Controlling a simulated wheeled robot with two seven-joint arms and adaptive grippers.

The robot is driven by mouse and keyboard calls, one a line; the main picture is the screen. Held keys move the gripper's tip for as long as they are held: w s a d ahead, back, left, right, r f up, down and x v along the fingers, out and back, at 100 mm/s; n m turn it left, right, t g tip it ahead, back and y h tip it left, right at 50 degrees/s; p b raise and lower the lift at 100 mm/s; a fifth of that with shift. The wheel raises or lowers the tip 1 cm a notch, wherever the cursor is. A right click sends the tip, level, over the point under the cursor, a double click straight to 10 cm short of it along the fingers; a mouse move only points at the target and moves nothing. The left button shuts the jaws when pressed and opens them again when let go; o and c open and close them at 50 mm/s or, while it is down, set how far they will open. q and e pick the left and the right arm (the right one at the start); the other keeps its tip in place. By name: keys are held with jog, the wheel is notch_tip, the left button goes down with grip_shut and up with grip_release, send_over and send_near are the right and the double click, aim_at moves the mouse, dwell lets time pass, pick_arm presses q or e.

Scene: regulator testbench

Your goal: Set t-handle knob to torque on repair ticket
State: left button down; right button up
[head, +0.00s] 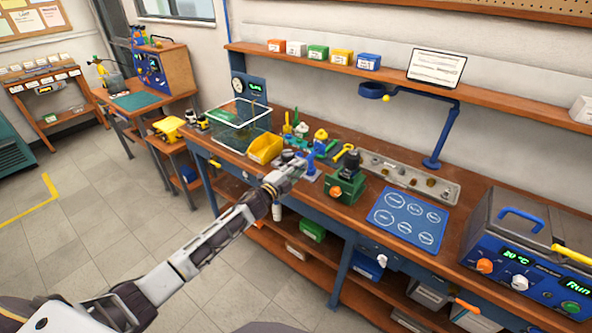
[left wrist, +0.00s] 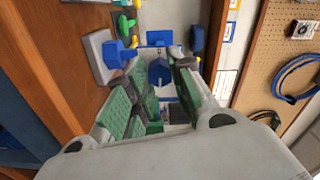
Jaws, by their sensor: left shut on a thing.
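My left gripper (head: 293,169) reaches over the workbench from the lower left. It is at a small blue fitting (head: 310,168) on a pale base, left of a green vise-like block (head: 345,180). In the left wrist view, the green finger pads of the left gripper (left wrist: 160,84) stand on both sides of a blue piece (left wrist: 159,72), which I take to be the t-handle knob. The fingers hide part of it, and its angle and any scale marks cannot be read. A white sheet on a board (head: 437,68), perhaps the repair ticket, stands on the shelf; its text is too small to read.
A yellow bin (head: 265,148) and a clear-sided box (head: 240,125) are left of the gripper. A metal panel (head: 408,176), a blue mat (head: 409,215) and a blue control unit (head: 530,255) lie to the right. A blue arm stand (head: 434,162) rises behind the mat.

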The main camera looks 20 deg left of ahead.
pick_arm(q)
jog(key=c, duration=1.2)
grip_release()
jog(key=shift+s+a, duration=0.1)
jog(key=v, duration=1.1)
jog(key=shift+s, duration=0.35)
jog(key=shift+a, duration=0.1)
jog(key=shift+n, duration=0.3)
